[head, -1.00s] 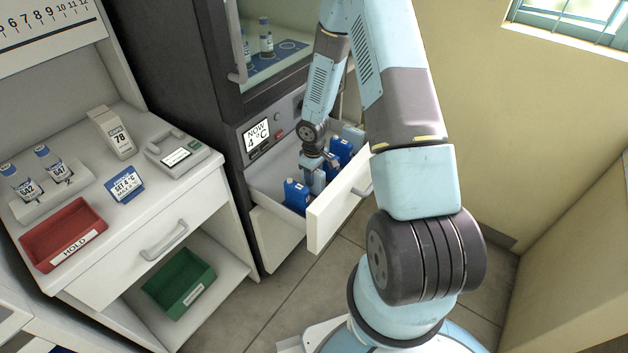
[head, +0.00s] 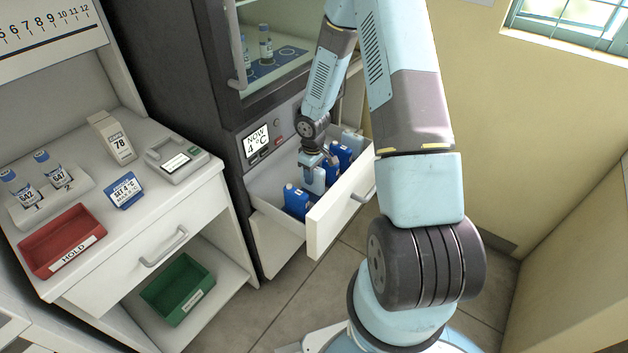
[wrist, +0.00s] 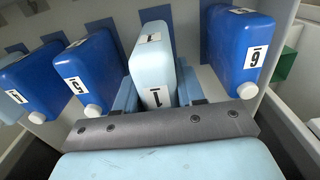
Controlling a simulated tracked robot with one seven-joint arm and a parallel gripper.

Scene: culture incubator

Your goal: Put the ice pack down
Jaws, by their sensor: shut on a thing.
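The pale-blue ice pack (wrist: 152,62) with a number label is between the two fingers of my gripper (wrist: 156,92) in the wrist view. The gripper is shut on it. In the head view my gripper (head: 313,172) points down into the open drawer (head: 326,228) below the cabinet, among the packs there. The pack's bottom is hidden, so I cannot tell whether it touches the drawer floor. Dark-blue packs stand beside it: two to its left (wrist: 88,70) and one to its right (wrist: 238,48) in the wrist view.
Another pale pack (head: 352,139) stands at the drawer's far end. The cabinet display (head: 256,141) reads NOW 4 °C. A counter at left holds a red HOLD tray (head: 62,243), a vial rack (head: 52,198) and a SET 4 °C sign (head: 125,190). A green bin (head: 178,290) sits below.

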